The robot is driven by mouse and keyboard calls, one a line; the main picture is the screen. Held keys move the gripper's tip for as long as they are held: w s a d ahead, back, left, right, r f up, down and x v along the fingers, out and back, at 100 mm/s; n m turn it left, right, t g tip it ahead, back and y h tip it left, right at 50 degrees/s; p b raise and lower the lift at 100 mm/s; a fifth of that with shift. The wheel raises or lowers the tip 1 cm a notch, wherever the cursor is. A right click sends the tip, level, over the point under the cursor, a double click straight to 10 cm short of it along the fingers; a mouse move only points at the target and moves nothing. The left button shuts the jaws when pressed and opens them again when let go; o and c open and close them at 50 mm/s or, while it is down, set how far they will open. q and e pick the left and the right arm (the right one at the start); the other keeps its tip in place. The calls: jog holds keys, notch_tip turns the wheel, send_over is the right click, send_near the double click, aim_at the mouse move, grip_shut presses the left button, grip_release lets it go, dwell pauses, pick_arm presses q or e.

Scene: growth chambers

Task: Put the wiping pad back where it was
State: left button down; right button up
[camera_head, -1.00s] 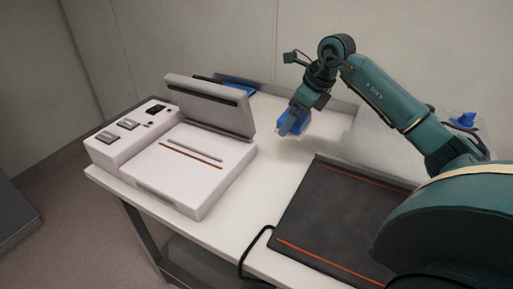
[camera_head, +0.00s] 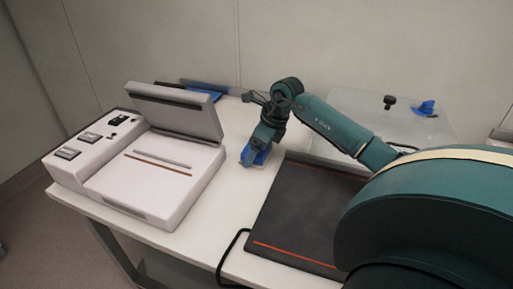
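The wiping pad (camera_head: 255,157) is a small blue block at the tip of my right arm, just behind the upper left corner of the dark mat. My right gripper (camera_head: 262,146) is shut on it and points down. The pad is at or very close to the white table top; I cannot tell if it touches. The gripper covers the pad's upper part. My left gripper is not in view.
A white sealer-like machine (camera_head: 150,185) with a raised lid (camera_head: 175,112) stands left of the pad. A blue flat item (camera_head: 204,90) lies behind it. The dark mat (camera_head: 300,215) is at front right. A clear box (camera_head: 365,108) with a blue knob-like piece (camera_head: 426,107) stands behind my arm.

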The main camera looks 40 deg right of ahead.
jog(key=shift+f, duration=0.15)
jog(key=o, duration=0.9)
jog(key=shift+c, duration=0.2)
jog(key=shift+r, duration=0.4)
jog(key=p+v, duration=0.1)
jog(key=v, duration=1)
jog(key=shift+r, duration=0.35)
